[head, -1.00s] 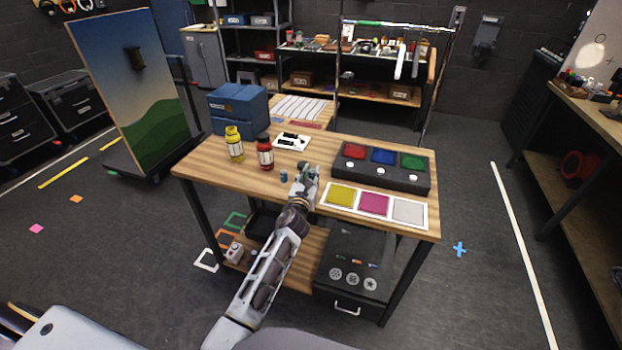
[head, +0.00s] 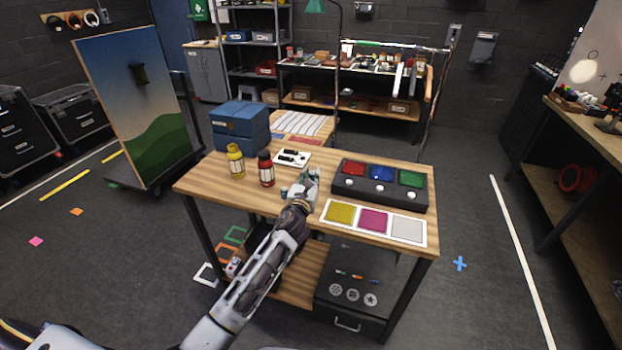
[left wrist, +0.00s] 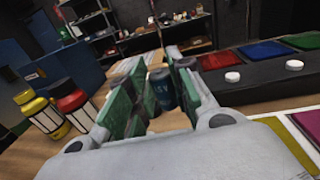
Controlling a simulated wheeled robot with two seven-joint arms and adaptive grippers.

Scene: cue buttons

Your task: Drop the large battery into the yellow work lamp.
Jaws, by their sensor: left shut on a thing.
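My left gripper (head: 304,181) reaches low over the middle of the wooden table. In the left wrist view its green-padded fingers (left wrist: 155,66) are shut on a dark blue battery (left wrist: 161,90) with pale lettering. In the head view a small blue-grey thing (head: 284,191) shows just left of the gripper. A yellow bottle-like object (head: 236,162) with a white label stands upright left of the gripper; I cannot tell whether it is the work lamp. My right gripper is not in view.
A red labelled bottle (head: 266,169) stands between the yellow one and my gripper. A white tray with dark pieces (head: 292,157) lies behind. A black button box (head: 380,187) and a panel of yellow, magenta and grey squares (head: 373,219) fill the right side. A blue box (head: 240,128) stands at back left.

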